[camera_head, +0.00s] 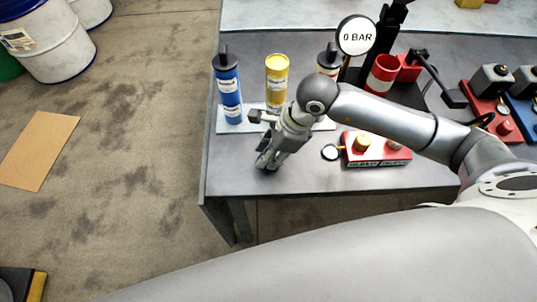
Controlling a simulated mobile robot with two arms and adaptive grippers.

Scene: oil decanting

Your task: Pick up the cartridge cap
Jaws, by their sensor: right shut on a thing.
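My right gripper (266,163) is low over the front left part of the grey table, in front of the cartridges, with its fingers pointing down. It is shut on a small dark thing, apparently the cartridge cap, which is mostly hidden by the fingers. A blue cartridge (230,98) with a black cap stands upright on a light tray (222,127). A yellow cartridge (277,70) beside it shows no black cap. A third cartridge (327,69) with a dark cap is partly hidden behind my right arm. My left gripper is not in view.
A round gauge reading 0 BAR (357,35) and a red cup (382,74) stand behind my arm. The table's left front corner is clear.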

